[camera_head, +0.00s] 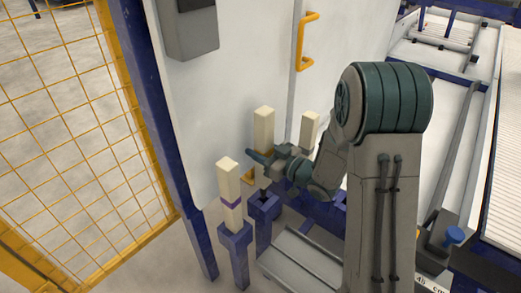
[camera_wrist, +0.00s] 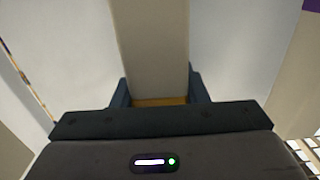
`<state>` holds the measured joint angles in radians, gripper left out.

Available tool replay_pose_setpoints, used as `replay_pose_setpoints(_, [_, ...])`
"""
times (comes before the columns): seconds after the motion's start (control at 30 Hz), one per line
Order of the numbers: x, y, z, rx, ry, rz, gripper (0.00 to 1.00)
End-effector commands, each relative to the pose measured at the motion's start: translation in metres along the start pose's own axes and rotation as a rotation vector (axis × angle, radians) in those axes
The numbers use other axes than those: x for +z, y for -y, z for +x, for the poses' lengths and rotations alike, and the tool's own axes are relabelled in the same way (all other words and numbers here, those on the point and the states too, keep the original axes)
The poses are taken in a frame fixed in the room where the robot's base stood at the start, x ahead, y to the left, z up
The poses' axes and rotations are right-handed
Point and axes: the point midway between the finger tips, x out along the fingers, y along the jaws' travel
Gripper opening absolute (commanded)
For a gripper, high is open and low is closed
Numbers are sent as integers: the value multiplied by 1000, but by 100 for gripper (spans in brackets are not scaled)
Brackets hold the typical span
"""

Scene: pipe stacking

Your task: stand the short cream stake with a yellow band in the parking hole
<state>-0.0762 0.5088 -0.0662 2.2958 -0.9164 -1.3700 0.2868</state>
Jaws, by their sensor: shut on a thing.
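The cream stake with a yellow band (camera_head: 263,127) stands upright in my gripper (camera_head: 266,160). In the wrist view the stake (camera_wrist: 152,45) runs between the two fingers, with the yellow band (camera_wrist: 160,102) low between them. In the head view its lower end is close above a blue post with a square socket (camera_head: 264,208). The fingers hide part of the stake, and I cannot tell whether its end is inside the socket.
A cream stake with a purple band (camera_head: 230,195) stands in a blue post (camera_head: 236,242) at the front left. Another cream stake (camera_head: 309,128) stands behind my gripper on the right. A white panel (camera_head: 225,100) is close behind, and a yellow mesh fence (camera_head: 80,130) is on the left.

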Motion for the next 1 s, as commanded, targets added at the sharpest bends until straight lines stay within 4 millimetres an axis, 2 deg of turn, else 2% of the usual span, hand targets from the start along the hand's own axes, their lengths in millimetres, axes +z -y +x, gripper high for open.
replay_pose_setpoints(0.4, [0,0,0,0,-2,-1,0])
replay_pose_setpoints(1.0, [21,-1,0,1,-2,-2,0])
